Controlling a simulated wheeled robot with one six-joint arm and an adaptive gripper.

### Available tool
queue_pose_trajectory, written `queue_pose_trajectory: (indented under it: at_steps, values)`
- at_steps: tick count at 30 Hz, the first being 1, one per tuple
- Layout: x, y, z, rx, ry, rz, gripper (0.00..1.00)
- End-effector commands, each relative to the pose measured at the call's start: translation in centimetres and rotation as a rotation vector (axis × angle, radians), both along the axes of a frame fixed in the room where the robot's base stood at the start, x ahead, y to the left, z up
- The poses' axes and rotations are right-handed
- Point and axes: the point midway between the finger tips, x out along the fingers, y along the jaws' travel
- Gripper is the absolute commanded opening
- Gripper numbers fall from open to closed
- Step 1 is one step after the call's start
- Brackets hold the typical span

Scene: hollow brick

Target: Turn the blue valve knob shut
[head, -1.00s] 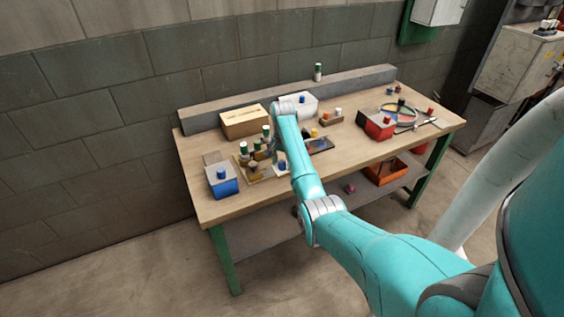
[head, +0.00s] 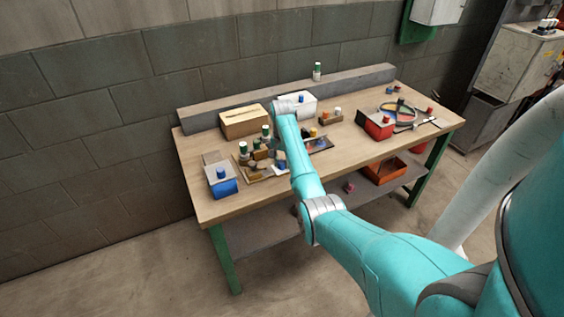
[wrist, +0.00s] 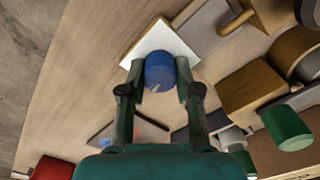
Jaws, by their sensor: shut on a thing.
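The blue valve knob (wrist: 160,70) is round and sits on a white square plate (wrist: 178,42) in the wrist view. A small pale mark shows at its edge nearest my gripper. My gripper (wrist: 160,80) has one finger on each side of the knob and is shut on it. The plate shows beyond and beside the knob, resting over the wooden table top. In the head view my arm covers the area around my gripper, so I cannot make out its fingers there.
The wooden workbench (head: 215,207) is crowded. In the wrist view, wooden blocks and a green-capped piece (wrist: 288,128) stand close on the right, and a red object (wrist: 52,168) is at lower left. A cardboard box (head: 244,123) and a blue box (head: 223,188) show in the head view.

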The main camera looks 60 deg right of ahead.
Motion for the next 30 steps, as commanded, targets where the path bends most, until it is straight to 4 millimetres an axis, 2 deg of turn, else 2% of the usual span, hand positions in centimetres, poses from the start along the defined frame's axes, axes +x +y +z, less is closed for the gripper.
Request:
queue_pose_trajectory:
  at_steps: [30]
  values:
    - [0.17, 0.17, 0.00, 0.000, 0.000, 0.959, 0.00]
